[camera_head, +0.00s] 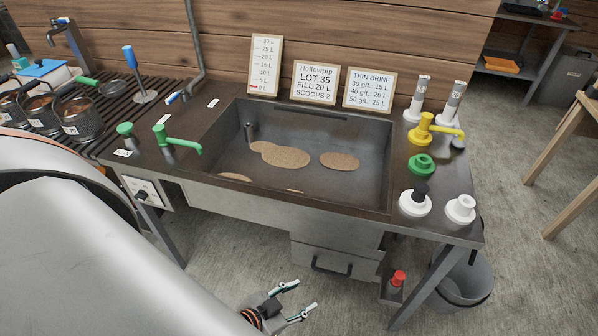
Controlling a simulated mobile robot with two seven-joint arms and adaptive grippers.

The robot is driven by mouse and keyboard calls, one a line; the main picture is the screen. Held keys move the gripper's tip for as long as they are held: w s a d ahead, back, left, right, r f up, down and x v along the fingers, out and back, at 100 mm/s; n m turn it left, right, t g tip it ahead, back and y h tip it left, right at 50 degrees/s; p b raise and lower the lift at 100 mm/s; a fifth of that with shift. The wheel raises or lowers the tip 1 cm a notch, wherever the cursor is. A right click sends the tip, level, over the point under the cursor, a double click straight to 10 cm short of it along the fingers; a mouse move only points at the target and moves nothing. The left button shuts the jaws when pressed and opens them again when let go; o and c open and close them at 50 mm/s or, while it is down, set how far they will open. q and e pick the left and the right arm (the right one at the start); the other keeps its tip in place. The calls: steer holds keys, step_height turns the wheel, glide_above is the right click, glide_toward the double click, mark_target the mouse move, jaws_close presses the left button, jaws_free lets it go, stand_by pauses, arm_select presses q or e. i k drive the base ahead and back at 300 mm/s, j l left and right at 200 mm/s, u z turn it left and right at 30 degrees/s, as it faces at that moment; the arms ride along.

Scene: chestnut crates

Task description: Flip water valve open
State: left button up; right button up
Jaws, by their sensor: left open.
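A grey water pipe (195,50) comes down the plank wall and bends at the back left of the sink. A small lever with a blue end (174,97), which looks like the water valve, sits at its lower end. The dark sink basin (300,185) below holds several flat brown discs; no water can be made out. My left gripper (304,295) is open and empty, low in front of the bench, well away from the lever. My large pale arm covers the lower left. My right gripper is not in view.
Green taps (178,140) stand at the sink's left front, near pots (80,118) on a slatted rack. A yellow tap (435,128) and white knobs (460,209) are on the right. A grey bucket (465,280) stands below. The sink's front edge lies between gripper and lever.

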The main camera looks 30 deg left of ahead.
mark_target(170, 100)
steer(key=u, duration=1.85)
steer(key=z, duration=0.5)
steer(key=j+z, duration=0.85)
steer(key=k+j+z, duration=0.15)
steer(key=j, duration=0.3)
steer(key=j+z, duration=0.15)
steer(key=j, duration=0.35)
steer(key=k+j, duration=0.1)
steer(key=j, duration=0.25)
steer(key=k+j, duration=0.15)
steer(key=j, duration=0.2)
steer(key=k+j, duration=0.1)
steer(key=j, duration=0.25)
steer(key=z, duration=0.05)
